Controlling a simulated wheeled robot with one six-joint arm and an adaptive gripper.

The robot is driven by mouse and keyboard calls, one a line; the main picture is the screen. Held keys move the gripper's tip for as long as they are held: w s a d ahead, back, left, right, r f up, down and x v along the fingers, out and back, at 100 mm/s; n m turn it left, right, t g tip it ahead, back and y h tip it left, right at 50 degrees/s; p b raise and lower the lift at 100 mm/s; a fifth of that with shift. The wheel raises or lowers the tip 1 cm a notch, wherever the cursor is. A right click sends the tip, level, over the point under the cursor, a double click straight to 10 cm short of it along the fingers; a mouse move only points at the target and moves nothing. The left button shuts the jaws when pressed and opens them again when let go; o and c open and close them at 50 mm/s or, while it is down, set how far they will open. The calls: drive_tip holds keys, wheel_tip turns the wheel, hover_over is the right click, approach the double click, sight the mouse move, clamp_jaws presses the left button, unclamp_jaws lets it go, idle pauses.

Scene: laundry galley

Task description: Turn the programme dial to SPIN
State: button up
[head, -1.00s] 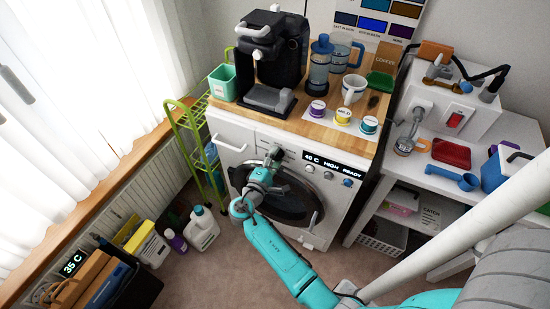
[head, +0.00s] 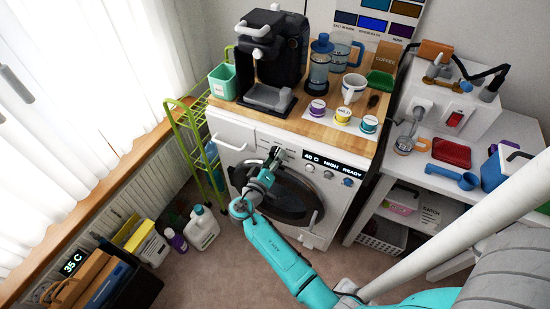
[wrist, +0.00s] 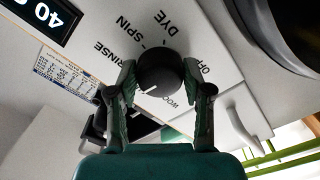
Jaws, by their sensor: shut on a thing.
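The programme dial (wrist: 163,70) is a round black knob on the washer's white panel, in the middle of the wrist view. My gripper (wrist: 160,78) is shut on it, with one finger at each side. The dial's white mark faces the lower left in this view, away from the SPIN label (wrist: 128,24) at the upper left. RINSE, DYE, OFF and a partly hidden WOOL label also ring the dial. In the head view my gripper (head: 275,156) is at the washer's (head: 345,205) front panel and hides most of the dial.
The washer's display (head: 333,164) reads 40 C HIGH READY, with small knobs below it. The round door (head: 290,200) lies below my gripper. A coffee machine (head: 270,55), jars and a mug stand on the wooden top. A green rack (head: 190,135) is at left.

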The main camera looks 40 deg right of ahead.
drive_tip(key=shift+w+a+f+m, duration=0.1)
drive_tip(key=shift+w+m, duration=0.05)
drive_tip(key=shift+m, duration=4.4)
drive_tip(key=shift+w+m, duration=0.1)
drive_tip(key=shift+m, duration=4.45)
drive_tip(key=o, duration=1.1)
drive_tip(key=shift+o, duration=0.2)
drive_tip(key=v, duration=1.2)
